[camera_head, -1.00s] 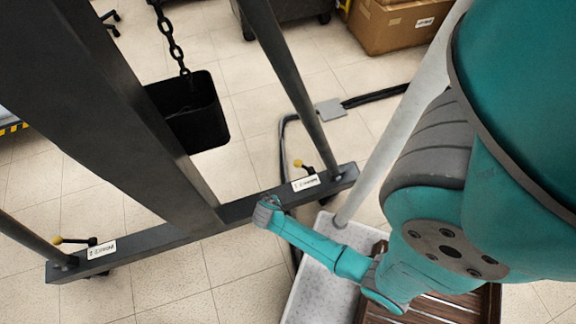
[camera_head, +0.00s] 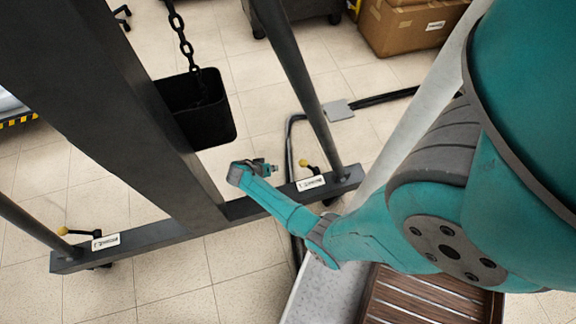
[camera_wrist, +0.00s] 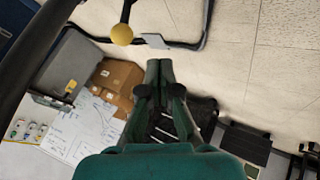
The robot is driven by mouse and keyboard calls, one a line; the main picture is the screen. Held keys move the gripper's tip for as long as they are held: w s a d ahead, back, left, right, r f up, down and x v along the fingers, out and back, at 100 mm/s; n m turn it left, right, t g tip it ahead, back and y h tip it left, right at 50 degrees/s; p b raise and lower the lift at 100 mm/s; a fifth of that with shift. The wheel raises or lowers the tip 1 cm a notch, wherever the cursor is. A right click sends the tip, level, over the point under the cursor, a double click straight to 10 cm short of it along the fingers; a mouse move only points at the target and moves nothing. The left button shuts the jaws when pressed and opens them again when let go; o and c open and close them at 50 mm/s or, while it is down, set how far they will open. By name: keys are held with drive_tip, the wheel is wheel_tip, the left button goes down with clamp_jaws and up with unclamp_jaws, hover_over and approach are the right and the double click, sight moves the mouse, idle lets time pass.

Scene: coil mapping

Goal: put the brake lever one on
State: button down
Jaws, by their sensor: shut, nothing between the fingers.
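A brake lever with a yellow knob (camera_head: 303,163) stands at the right end of the dark frame's foot beam (camera_head: 240,208), beside a white label (camera_head: 311,183). A second yellow-knobbed lever (camera_head: 63,231) is at the left end, by another label (camera_head: 105,240). The label print is too small to read surely. My gripper (camera_head: 272,168) is above the beam, just left of the right lever in the head view, apart from it. In the wrist view, my shut, empty fingers (camera_wrist: 159,64) point up, with one yellow knob (camera_wrist: 122,34) up and left of their tips.
A black bin (camera_head: 205,110) hangs on a chain (camera_head: 180,35) behind the beam. A slanted post (camera_head: 298,80) rises near the right lever. A light tray (camera_head: 325,290) and a brown slatted crate (camera_head: 425,300) lie below my arm. Cardboard boxes (camera_head: 410,25) stand at the back.

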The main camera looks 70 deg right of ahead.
sight(304, 161)
drive_tip(key=s+d+f, duration=0.5)
drive_tip(key=d+f, duration=0.1)
drive_tip(key=d, duration=0.1)
drive_tip(key=shift+s+d+f, duration=0.3)
drive_tip(key=shift+s+d, duration=0.1)
idle(0.4)
idle(0.3)
drive_tip(key=shift+s+d+r+m+t+y, duration=0.15)
drive_tip(key=shift+s+d+r+t+y, duration=0.4)
drive_tip(key=shift+s+d+r, duration=0.35)
drive_tip(key=shift+s+d+r+m+t+y, duration=0.15)
drive_tip(key=shift+s+d+r+t+y, duration=0.45)
drive_tip(key=shift+s, duration=0.35)
drive_tip(key=shift+s+d+r, duration=0.3)
drive_tip(key=shift+s+d, duration=0.4)
drive_tip(key=shift+s, duration=0.05)
drive_tip(key=shift+s+d+r, duration=0.25)
drive_tip(key=shift+s+d, duration=0.4)
drive_tip(key=shift+s, duration=0.1)
drive_tip(key=shift+w, duration=0.1)
